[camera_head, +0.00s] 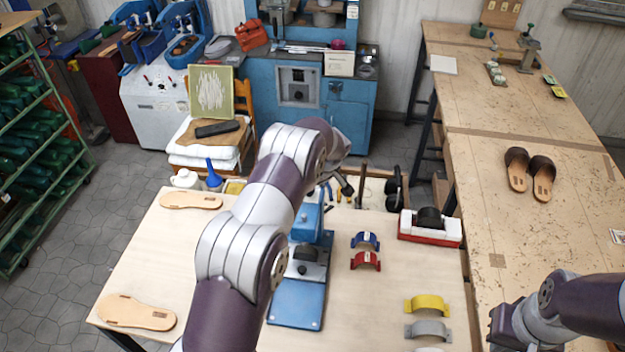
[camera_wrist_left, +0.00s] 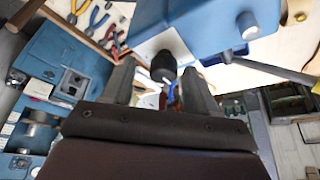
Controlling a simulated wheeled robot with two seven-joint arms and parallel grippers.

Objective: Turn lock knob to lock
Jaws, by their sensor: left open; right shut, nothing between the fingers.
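A blue press (camera_head: 297,300) stands on the light wooden table, partly hidden behind my left arm. In the left wrist view its blue body (camera_wrist_left: 205,28) fills the top, with a black round knob (camera_wrist_left: 163,66) sticking out of it. My left gripper (camera_wrist_left: 158,78) is open, with one finger on each side of the knob as seen there; I cannot tell whether they touch it. In the head view the left gripper is mostly hidden behind its arm at the press's far side. My right gripper (camera_head: 498,328) is shut and empty at the lower right.
Blue and red straps (camera_head: 365,261) lie right of the press, with yellow and grey straps (camera_head: 427,304) nearer. Tan soles (camera_head: 137,312) lie on the left. A red and white box (camera_head: 430,230) stands at the table's right edge. Brown sandals (camera_head: 530,172) lie on the right bench.

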